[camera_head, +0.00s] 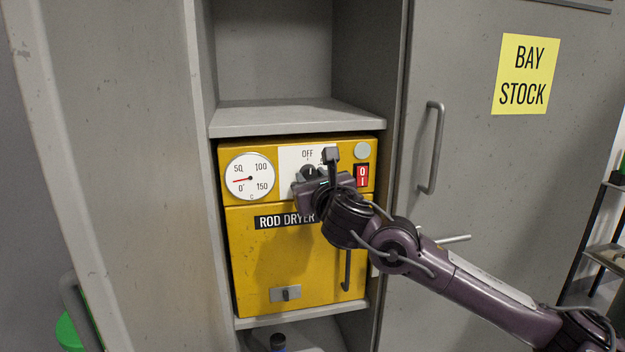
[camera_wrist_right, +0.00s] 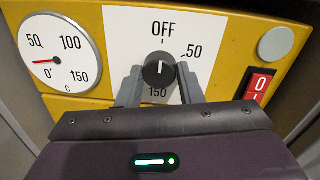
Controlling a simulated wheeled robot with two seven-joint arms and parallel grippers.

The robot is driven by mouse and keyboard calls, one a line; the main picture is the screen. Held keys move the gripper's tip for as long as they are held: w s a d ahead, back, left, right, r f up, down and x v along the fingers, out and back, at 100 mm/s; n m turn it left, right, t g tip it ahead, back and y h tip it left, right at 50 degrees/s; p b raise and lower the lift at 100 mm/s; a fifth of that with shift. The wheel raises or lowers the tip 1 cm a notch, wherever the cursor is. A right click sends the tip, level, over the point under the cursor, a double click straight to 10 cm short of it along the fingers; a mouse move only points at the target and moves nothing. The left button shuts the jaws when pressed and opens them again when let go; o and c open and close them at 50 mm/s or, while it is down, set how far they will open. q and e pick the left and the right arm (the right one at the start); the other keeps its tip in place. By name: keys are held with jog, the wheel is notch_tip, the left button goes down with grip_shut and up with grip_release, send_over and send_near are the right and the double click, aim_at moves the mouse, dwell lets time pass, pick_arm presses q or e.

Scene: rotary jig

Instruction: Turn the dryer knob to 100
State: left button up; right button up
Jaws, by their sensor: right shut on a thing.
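The yellow rod dryer (camera_head: 295,252) sits in a cabinet bay. Its round black knob (camera_wrist_right: 158,71) is on a white panel (camera_wrist_right: 215,32) marked OFF at top, 50 at upper right and 150 below. The knob's white mark points up towards OFF. The 100 mark is hidden behind my right gripper. My right gripper (camera_wrist_right: 159,84) is shut on the knob, one finger on each side. In the head view, the right gripper (camera_head: 318,172) partly covers the knob (camera_head: 309,171) and panel. My left gripper is not in view.
A dial gauge (camera_head: 250,177) left of the panel has its red needle between 0 and 50. A red switch (camera_head: 362,176) and a grey round button (camera_head: 362,150) are to the right. A shelf (camera_head: 295,117) overhangs the dryer; cabinet walls flank it closely.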

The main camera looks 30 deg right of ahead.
jog(key=shift+f+m+b, duration=0.2)
jog(key=shift+m+b, duration=0.75)
jog(key=shift+m, duration=0.25)
jog(key=m+h+b, duration=0.1)
jog(key=m+b, duration=0.6)
jog(key=m, duration=1.4)
jog(key=shift+a+m, duration=0.15)
jog(key=shift+m, duration=0.25)
jog(key=o, duration=1)
jog(key=shift+r, duration=0.1)
